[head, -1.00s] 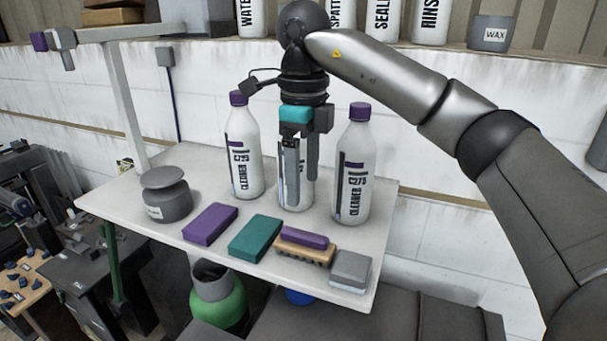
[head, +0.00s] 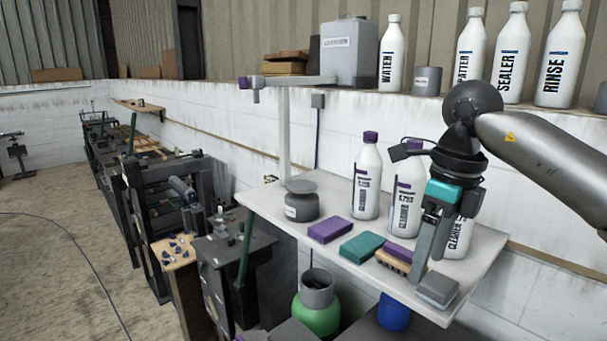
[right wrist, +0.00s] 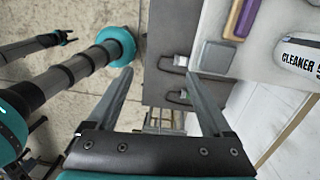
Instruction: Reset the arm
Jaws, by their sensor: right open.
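My right gripper (head: 424,262) is at the right of the head view, pointing down in front of the shelf's right end. It partly hides a cleaner bottle (head: 457,238) behind it. In the right wrist view its two fingers (right wrist: 160,88) are apart with nothing between them, and the grey block on the shelf shows beyond the right finger. My left gripper is not seen in the head view.
The white shelf (head: 470,290) holds cleaner bottles (head: 366,180), a grey jar (head: 301,203), a purple block (head: 329,230), a teal block (head: 363,246), a brush (head: 394,260) and a grey block (head: 437,288). A green canister (head: 316,314) stands below. Open floor (head: 60,230) lies at left.

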